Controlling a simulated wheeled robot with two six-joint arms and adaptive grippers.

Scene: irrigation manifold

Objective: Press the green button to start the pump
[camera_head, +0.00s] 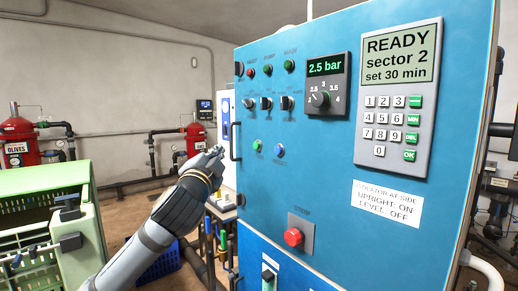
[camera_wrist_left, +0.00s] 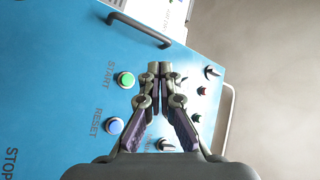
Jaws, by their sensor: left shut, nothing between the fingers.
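The green button (camera_head: 257,145) sits on the left part of the blue control panel (camera_head: 330,190), beside a blue button (camera_head: 279,150). In the left wrist view the green button (camera_wrist_left: 126,80) has the label START, and the blue button (camera_wrist_left: 114,126) has the label RESET. My left gripper (camera_head: 217,151) is shut and empty, left of the green button in the head view and apart from it. In the left wrist view its fingertips (camera_wrist_left: 160,68) show to the right of the green button. My right gripper is not in view.
A red stop button (camera_head: 293,237) sits lower on the panel. Knobs (camera_head: 266,103), a pressure dial (camera_head: 320,99) and a keypad (camera_head: 398,125) sit above. Handles (camera_wrist_left: 140,30) stick out from the cabinet.

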